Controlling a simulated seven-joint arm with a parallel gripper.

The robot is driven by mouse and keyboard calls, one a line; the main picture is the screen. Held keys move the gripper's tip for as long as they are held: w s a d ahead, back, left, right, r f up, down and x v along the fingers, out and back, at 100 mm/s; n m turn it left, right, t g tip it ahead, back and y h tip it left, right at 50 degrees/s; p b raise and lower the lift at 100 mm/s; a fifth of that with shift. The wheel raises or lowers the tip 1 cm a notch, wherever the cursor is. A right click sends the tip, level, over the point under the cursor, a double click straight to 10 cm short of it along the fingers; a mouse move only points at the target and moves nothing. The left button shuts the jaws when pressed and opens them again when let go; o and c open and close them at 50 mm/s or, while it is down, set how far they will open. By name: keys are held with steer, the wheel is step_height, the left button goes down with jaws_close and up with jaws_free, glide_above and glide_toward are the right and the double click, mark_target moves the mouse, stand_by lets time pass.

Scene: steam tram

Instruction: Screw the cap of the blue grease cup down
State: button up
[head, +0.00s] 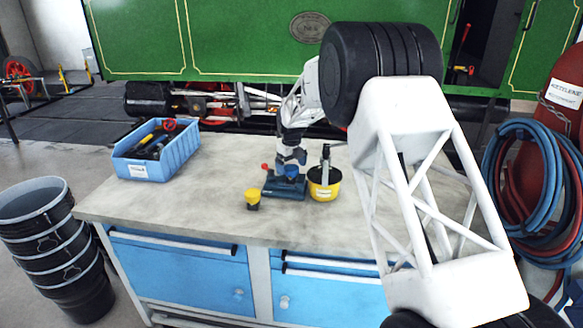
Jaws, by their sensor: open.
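The blue grease cup (291,172) stands on a dark blue block with a red-tipped handle on its left, near the middle of the workbench top. My gripper (291,163) points down directly over the blue cap, with its fingertips at or just above it. The gripper is open. I cannot tell whether the fingers touch the cap, and they hide part of it. A smaller yellow grease cup (252,198) stands on the bench, left and nearer the front edge.
A yellow tin (323,190) with an upright brush stands close to the right of the block. A blue bin of tools (156,152) sits at the bench's left. The bench top (170,200) is clear between them. Hoses (530,180) hang at right.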

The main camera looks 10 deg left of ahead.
steer(key=shift+r, duration=2.05)
steer(key=shift+r, duration=0.1)
steer(key=c, duration=0.4)
steer(key=shift+r+n, duration=1)
steer(key=shift+n, duration=0.5)
steer(key=shift+r+n, duration=0.95)
steer(key=shift+n, duration=0.55)
steer(key=shift+f, duration=1.75)
steer(key=shift+f, duration=2.75)
